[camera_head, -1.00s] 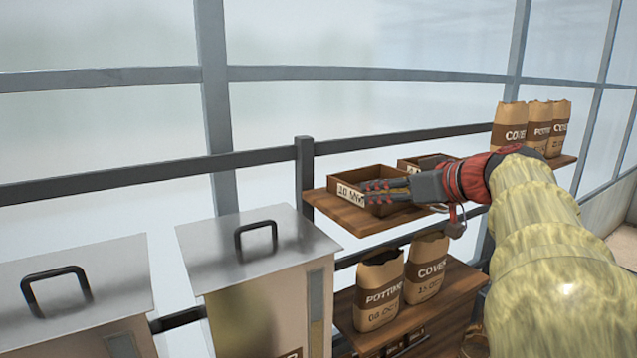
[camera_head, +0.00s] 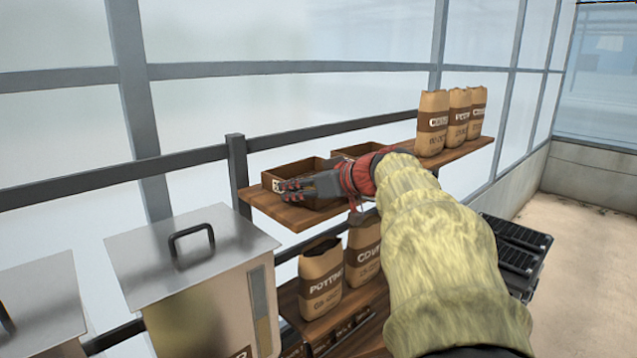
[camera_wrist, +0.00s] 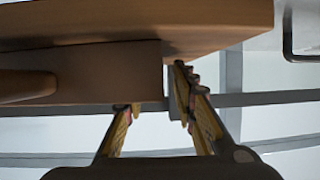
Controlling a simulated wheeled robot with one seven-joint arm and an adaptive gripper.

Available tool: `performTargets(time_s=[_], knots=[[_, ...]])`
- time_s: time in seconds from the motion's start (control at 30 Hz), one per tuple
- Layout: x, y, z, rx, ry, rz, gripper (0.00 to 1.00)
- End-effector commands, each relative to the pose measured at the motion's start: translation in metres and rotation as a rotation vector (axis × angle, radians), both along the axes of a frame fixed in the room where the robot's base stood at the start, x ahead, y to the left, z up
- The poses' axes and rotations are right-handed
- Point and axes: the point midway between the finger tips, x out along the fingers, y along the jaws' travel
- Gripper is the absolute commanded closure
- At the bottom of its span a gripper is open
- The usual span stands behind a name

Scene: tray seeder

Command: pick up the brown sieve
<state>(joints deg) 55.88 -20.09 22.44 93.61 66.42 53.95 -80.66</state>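Two brown open wooden boxes that look like sieves stand on the upper shelf: a near one (camera_head: 292,171) with a pale label, and one (camera_head: 352,150) behind to its right, partly hidden by my arm. My gripper (camera_head: 288,188) is at the near one, in front of its long side. In the wrist view, the brown sieve's wall (camera_wrist: 85,75) shows below the shelf board, picture upside down. My gripper's fingers (camera_wrist: 153,92) are spread: one reaches the rim, its tip seemingly hidden behind the wall, the other lies just past its end. Contact cannot be told.
The wooden shelf (camera_head: 285,214) also bears several brown bags (camera_head: 433,120) at the right. More bags (camera_head: 320,280) stand on a lower shelf. Metal bins (camera_head: 190,250) stand at the left. A dark rail and window posts run behind.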

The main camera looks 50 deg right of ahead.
Motion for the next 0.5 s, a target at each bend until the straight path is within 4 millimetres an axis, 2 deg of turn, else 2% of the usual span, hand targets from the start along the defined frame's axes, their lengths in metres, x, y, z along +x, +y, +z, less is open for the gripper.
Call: performTargets(time_s=[0.5], knots=[[-0.0003,0.0002,0.0001,0.0,0.0,0.0,1.0]])
